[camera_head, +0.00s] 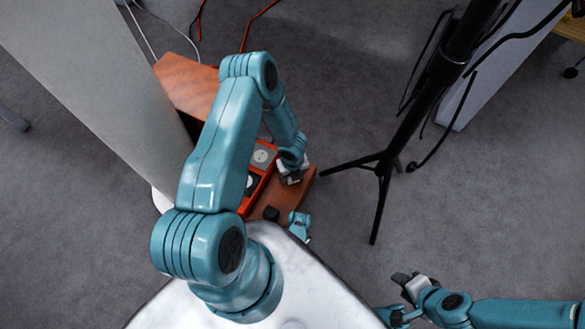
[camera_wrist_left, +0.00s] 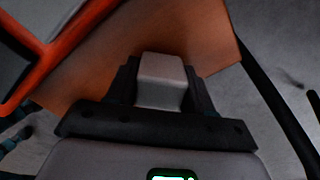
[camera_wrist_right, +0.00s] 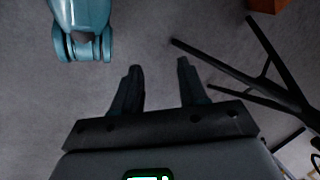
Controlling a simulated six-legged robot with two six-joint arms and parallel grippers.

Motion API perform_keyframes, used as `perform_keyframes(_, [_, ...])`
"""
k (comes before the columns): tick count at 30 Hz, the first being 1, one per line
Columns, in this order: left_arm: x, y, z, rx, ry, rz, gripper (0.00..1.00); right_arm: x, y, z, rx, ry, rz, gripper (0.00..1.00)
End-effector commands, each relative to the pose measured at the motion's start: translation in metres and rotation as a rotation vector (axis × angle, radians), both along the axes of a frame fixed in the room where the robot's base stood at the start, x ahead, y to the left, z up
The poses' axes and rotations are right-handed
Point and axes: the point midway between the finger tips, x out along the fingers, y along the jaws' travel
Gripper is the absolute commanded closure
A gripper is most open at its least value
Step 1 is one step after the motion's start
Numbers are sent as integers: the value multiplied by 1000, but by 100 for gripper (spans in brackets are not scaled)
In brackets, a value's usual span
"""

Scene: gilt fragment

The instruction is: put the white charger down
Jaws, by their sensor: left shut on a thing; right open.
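The white charger (camera_wrist_left: 162,68) is a small pale block in the left wrist view. My left gripper (camera_head: 292,175) is shut on it, one dark finger on each side. The gripper is over the right part of a brown wooden top (camera_head: 302,187), beside an orange-red tray (camera_head: 267,178). The wooden top also shows behind the charger in the left wrist view (camera_wrist_left: 205,35). I cannot tell whether the charger touches the wood. My right gripper (camera_head: 408,282) is open and empty over the grey floor at lower right; its spread fingers show in the right wrist view (camera_wrist_right: 160,72).
The tray holds a grey square piece with a pale disc (camera_head: 262,156). A small black object (camera_head: 271,213) is on the wood near the tray's front. A black tripod stand (camera_head: 385,165) is to the right. A tall pale panel (camera_head: 95,85) is at left. Grey floor lies between.

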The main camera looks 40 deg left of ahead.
Motion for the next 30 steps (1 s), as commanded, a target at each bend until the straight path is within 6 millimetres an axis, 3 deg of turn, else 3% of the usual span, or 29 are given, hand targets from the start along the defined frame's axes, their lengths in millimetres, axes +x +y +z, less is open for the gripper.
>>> perform_keyframes(11, [0, 0, -5, 0, 0, 0, 97, 5, -1, -7, -3, -17, -2, 57])
perform_keyframes(12, [0, 0, -5, 0, 0, 0, 35, 5, -1, -7, -3, -17, -2, 57])
perform_keyframes(13, [0, 0, -5, 0, 0, 0, 26, 5, -1, -7, -3, -16, -2, 57])
perform_keyframes(14, [0, 0, -5, 0, 0, 0, 23, 5, -1, -7, -3, -16, -2, 57])
perform_keyframes(23, [0, 0, -3, 0, 0, 0, 23, 4, -1, -4, -2, -14, -2, 57])
perform_keyframes(26, [0, 0, 6, 1, 0, 0, 23, 0, 0, 6, 0, 1, 0, 57])
perform_keyframes(30, [1, 1, 34, 2, -3, 0, 23, -11, 2, 22, 8, 38, 5, 57])
